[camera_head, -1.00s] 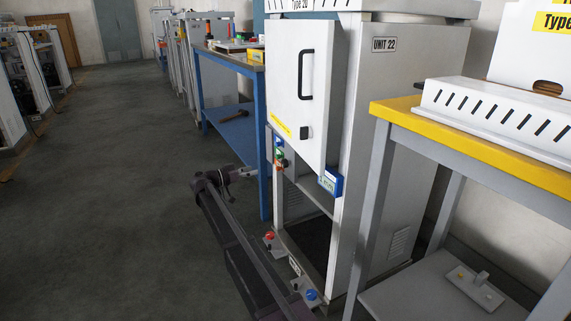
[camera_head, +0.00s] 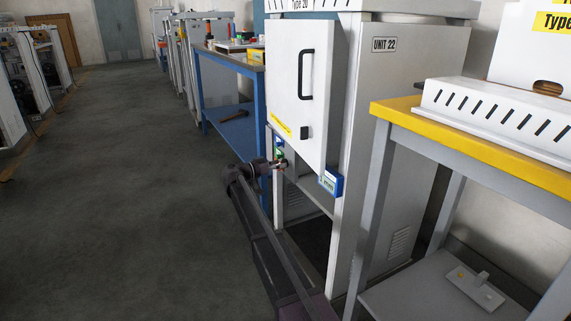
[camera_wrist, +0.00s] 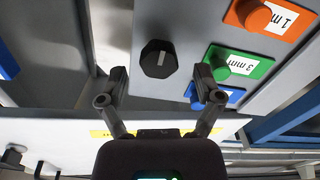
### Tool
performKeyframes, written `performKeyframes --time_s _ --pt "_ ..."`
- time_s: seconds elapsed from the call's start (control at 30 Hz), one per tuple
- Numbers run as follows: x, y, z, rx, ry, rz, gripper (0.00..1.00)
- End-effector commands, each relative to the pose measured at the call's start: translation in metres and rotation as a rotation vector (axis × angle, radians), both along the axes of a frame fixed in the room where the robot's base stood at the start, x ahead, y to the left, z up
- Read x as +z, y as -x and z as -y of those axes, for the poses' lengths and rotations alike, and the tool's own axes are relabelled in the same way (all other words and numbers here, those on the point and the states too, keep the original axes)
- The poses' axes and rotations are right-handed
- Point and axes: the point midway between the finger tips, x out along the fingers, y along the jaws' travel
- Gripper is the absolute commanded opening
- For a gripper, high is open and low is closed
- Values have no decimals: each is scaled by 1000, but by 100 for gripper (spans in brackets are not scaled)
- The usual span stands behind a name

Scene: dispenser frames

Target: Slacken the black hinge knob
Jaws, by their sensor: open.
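The black knob (camera_wrist: 157,58) has a faceted rim and a pale mark on its face. It sits on a grey panel in the upper middle of the wrist view. My gripper (camera_wrist: 160,76) is open, with one finger on each side of the knob in the picture and gaps between. Whether the fingertips reach its depth I cannot tell. In the head view my gripper (camera_head: 282,164) is at the front of the Unit 22 cabinet (camera_head: 400,130), low beside its door (camera_head: 297,85). I cannot make out the knob there.
An orange knob (camera_wrist: 256,16), a green knob (camera_wrist: 220,67) and a partly hidden blue knob (camera_wrist: 233,97) sit right of the black knob in the wrist view. A blue workbench (camera_head: 232,130) stands left of the cabinet. The floor at left is clear.

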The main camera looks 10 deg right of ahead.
Motion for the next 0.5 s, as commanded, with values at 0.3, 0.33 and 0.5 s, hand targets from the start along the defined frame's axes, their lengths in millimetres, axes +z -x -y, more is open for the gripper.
performKeyframes --time_s 0.3,0.33,0.5 --pt "0 -7 21 0 0 0 84" --pt "0 -7 22 0 0 0 84" --pt "0 -7 23 0 0 0 84"
